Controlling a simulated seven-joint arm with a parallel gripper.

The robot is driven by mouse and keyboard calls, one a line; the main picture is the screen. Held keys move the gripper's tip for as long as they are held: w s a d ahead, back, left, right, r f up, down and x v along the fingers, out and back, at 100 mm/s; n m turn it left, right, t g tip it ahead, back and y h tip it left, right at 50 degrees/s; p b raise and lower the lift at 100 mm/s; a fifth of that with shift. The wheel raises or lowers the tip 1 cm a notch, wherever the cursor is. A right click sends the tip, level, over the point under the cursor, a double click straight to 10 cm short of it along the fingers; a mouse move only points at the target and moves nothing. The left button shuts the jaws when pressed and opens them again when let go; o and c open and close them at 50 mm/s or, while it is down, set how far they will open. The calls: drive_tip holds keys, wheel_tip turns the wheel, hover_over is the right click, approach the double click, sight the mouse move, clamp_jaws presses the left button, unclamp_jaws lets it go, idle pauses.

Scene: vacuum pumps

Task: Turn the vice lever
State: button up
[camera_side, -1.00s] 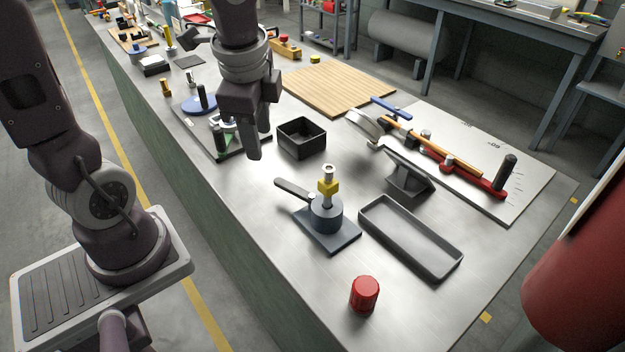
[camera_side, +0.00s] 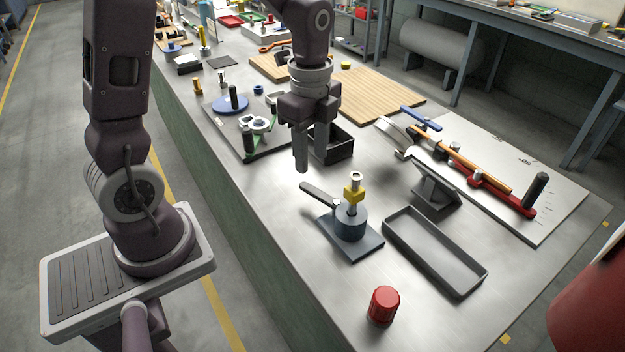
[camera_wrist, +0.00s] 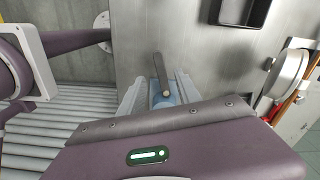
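The vice (camera_side: 351,222) is a round blue-grey body on a flat square plate, with a brass-yellow fitting (camera_side: 354,188) upright on top. Its dark flat lever (camera_side: 320,195) sticks out toward the upper left. My gripper (camera_side: 311,162) points down above and behind the lever's free end, with clear space between them. In the wrist view, the lever (camera_wrist: 161,75) shows between my two spread fingers, and part of the blue vice (camera_wrist: 163,97) is visible behind my gripper's body. My gripper is open and holds nothing.
A black square box (camera_side: 335,150) stands close behind my gripper. A long grey tray (camera_side: 435,252) lies right of the vice, with a dark angled stand (camera_side: 436,187) behind it. A red cap (camera_side: 383,305) stands in front. A plate with a green-handled device (camera_side: 250,135) lies left.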

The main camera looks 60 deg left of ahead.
sight(312, 188)
wheel_tip(312, 188, down, 7)
drive_tip(key=shift+f, duration=0.1)
clamp_jaws()
idle(1.5)
